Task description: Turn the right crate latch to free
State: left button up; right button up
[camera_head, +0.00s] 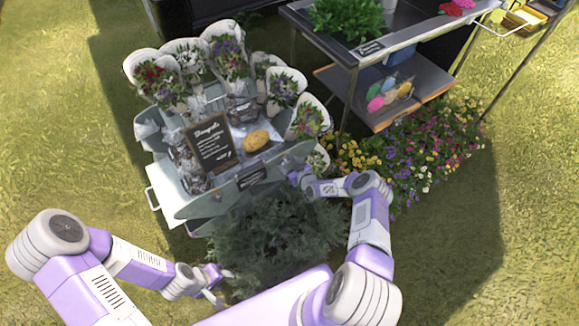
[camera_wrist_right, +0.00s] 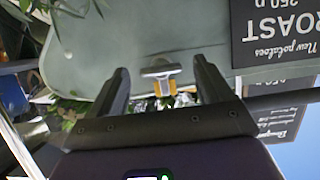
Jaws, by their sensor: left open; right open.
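The crate is a grey-green bin with a sloping front panel (camera_head: 215,198), below the flower display. In the right wrist view its panel (camera_wrist_right: 180,30) fills the upper middle. A small metal latch (camera_wrist_right: 161,71) with yellow parts sits at the panel's edge. My right gripper (camera_wrist_right: 163,80) is open, with one finger on each side of the latch and gaps on both sides. In the head view my right gripper (camera_head: 300,177) is at the crate's right front corner, and the latch cannot be made out there. My left gripper (camera_head: 222,285) is open and empty, low in front of the bush.
A leafy bush (camera_head: 275,240) stands in front of the crate, between my arms. A chalkboard sign (camera_head: 212,145) and wrapped bouquets (camera_head: 225,55) stand on the display. A price sign (camera_wrist_right: 275,35) hangs close by the right gripper. Flowers (camera_head: 430,145) grow at right; grass is open at left.

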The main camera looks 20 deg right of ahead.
jog(key=c, duration=1)
jog(key=shift+c, duration=0.2)
